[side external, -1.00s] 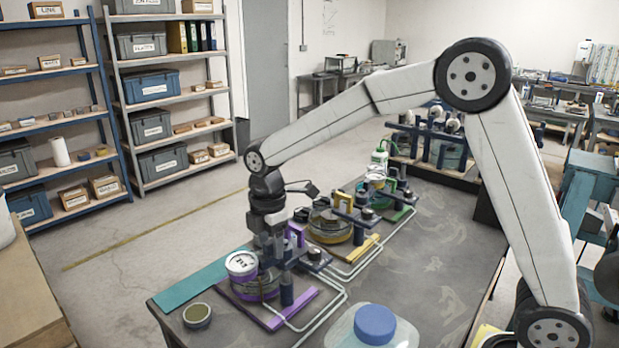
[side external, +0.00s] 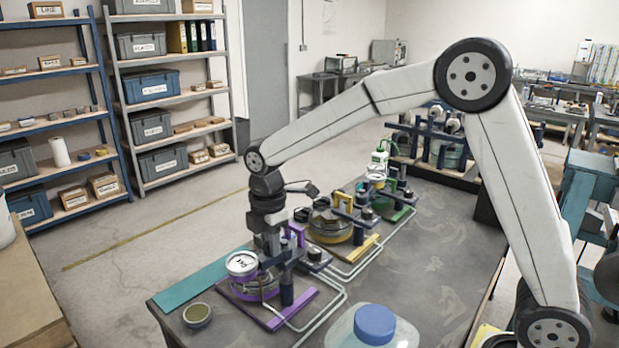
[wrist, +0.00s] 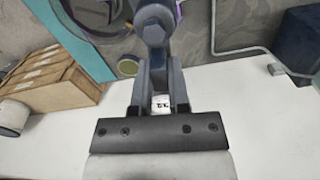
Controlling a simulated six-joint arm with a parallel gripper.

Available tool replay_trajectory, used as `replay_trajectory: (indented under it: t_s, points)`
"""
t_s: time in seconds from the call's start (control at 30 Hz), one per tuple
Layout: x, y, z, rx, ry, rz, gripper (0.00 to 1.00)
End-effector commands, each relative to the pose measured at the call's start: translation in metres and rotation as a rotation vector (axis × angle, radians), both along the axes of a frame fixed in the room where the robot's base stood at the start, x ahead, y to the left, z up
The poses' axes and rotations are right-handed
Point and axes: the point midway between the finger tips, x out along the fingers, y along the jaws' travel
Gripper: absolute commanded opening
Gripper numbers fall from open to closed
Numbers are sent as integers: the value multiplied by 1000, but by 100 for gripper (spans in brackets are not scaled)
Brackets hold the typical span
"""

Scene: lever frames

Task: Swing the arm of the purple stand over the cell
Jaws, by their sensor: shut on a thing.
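The purple stand has a purple base strip (side external: 290,310) and a dark post (side external: 287,289) at the near left of the bench. Its cell (side external: 256,289), a round vessel with purple bands, sits on the base. A white round dial with a purple rim (side external: 242,263) shows above the cell, slightly to its left. My gripper (side external: 268,246) points down behind the post. In the wrist view my gripper (wrist: 160,90) is shut on a dark grey piece of the stand's arm (wrist: 155,28). The side view partly hides this grip, and the arm's exact alignment over the cell is unclear.
A yellow stand (side external: 333,225) and a green stand (side external: 385,205) stand farther back in the same row. A small round dish (side external: 197,315) and a teal strip (side external: 200,279) lie at the left. A blue-capped jar (side external: 375,325) is at the front. The bench's right part is clear.

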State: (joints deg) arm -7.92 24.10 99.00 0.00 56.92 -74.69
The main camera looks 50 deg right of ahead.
Motion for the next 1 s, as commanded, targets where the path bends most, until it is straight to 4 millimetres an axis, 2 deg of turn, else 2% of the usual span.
replay_trajectory:
  t_s: [0.77,1.0]
  points:
    - [0,0,1,0,-2,-3,0]
    - [2,0,1,0,-2,-50,0]
